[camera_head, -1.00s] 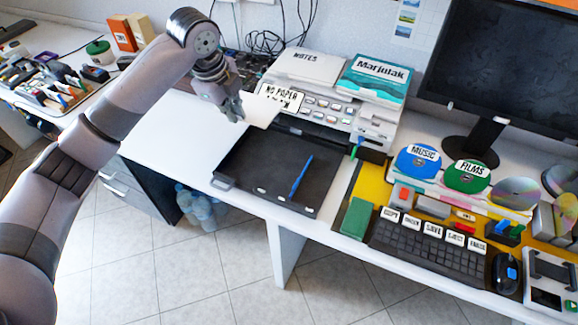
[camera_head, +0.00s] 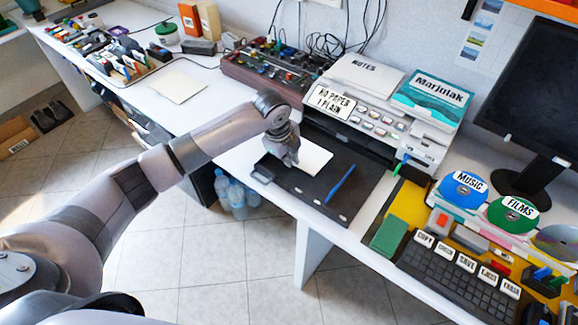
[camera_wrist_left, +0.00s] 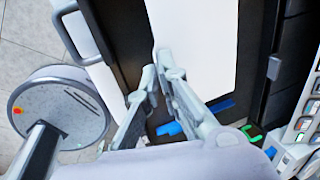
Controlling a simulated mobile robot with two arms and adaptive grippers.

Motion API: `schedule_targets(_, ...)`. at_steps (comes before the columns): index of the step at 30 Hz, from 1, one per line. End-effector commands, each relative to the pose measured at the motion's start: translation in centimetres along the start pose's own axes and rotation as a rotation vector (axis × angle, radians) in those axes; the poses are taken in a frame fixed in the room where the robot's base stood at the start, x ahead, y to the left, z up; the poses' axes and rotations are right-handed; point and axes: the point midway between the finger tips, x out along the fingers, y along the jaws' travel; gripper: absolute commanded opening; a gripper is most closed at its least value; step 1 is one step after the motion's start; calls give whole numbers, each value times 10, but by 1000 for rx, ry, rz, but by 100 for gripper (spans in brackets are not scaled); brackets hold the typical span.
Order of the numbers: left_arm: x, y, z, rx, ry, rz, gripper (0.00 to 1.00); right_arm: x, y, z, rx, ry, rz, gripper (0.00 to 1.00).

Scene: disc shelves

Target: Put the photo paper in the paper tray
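A white sheet of photo paper (camera_head: 316,160) is over the black paper tray (camera_head: 328,211), at its upper left part. My left gripper (camera_head: 292,162) is at the sheet's left end. In the left wrist view the two fingertips (camera_wrist_left: 157,68) come close together at the corner of the white sheet (camera_wrist_left: 195,35) and appear shut on it. The dark tray (camera_wrist_left: 118,40) shows beside and below the sheet. I cannot tell whether the sheet touches the tray floor. My right gripper is out of view.
A blue pen (camera_head: 339,184) lies in the tray. The printer (camera_head: 370,112) stands behind it, labelled "No paper, 1 plain". Another pale sheet (camera_head: 178,87) lies on the left desk. A green block (camera_head: 389,237) and keyboard (camera_head: 455,268) are at the right.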

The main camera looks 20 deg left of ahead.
Motion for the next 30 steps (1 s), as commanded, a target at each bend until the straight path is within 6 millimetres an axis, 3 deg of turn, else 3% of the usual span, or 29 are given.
schedule_targets(8, 36, 11, 0, -1, -1, 3, 0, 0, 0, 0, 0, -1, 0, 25)
schedule_targets(17, 39, 11, 0, 0, 0, 1, 0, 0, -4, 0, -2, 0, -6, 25)
schedule_targets(18, 39, 12, 0, 0, 0, 1, 6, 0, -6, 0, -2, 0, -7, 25)
schedule_targets(26, 39, 12, 0, 0, 0, 1, 24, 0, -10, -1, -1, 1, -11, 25)
schedule_targets(30, 38, 12, 0, 0, 0, 1, 25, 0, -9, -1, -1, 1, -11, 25)
